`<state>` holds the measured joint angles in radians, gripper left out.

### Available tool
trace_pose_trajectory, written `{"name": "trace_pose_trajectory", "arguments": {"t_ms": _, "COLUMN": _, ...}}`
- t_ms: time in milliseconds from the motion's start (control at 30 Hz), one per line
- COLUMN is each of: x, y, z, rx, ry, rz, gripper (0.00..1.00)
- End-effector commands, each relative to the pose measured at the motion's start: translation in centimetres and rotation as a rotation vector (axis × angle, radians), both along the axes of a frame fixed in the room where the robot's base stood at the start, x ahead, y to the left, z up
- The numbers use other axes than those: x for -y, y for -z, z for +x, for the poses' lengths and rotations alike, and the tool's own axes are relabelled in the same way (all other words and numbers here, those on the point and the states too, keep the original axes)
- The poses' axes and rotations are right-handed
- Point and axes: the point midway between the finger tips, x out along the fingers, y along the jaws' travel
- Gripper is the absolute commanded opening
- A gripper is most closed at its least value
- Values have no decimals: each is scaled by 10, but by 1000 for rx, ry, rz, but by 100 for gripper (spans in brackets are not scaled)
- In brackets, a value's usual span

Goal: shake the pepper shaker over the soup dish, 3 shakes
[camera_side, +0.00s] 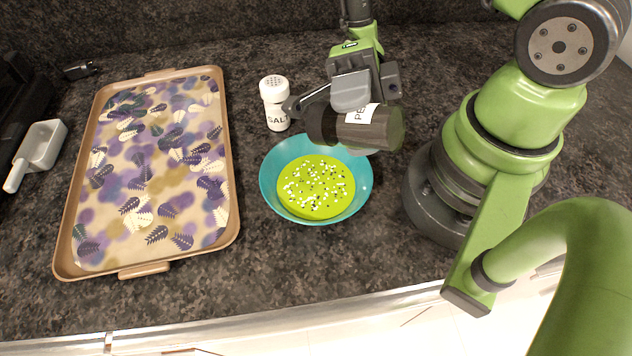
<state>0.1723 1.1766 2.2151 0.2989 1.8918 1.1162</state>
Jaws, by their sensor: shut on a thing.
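The pepper shaker (384,130) is a dark cylinder with a white label reading "PE". My gripper (345,98) is shut on it and holds it tipped on its side, its dark cap end pointing left. It is above the back part of the soup dish. The soup dish (268,185) is a teal bowl with bright green soup (318,205) in it. White and dark specks lie on the soup. Part of the shaker's middle is hidden by my gripper.
A white salt shaker (275,104) stands upright just behind and left of the bowl, close to my gripper. A tan-rimmed tray (226,222) with a leaf pattern lies at left. A small white scoop-like dish (42,146) is at far left. The counter's front edge is clear.

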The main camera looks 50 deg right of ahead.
Motion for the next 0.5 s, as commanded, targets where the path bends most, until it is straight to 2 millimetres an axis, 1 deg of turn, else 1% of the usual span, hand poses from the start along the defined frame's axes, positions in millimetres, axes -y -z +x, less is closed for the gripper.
{"name": "trace_pose_trajectory", "arguments": {"t_ms": 100, "x": 0, "y": -10, "z": 0, "rx": 2, "ry": 0, "rz": 0, "gripper": 23}}
{"name": "trace_pose_trajectory", "arguments": {"t_ms": 200, "x": 0, "y": -15, "z": 0, "rx": 0, "ry": -1, "rz": 0, "gripper": 23}}
{"name": "trace_pose_trajectory", "arguments": {"t_ms": 500, "x": 0, "y": -17, "z": -1, "rx": -1, "ry": -1, "rz": 0, "gripper": 23}}
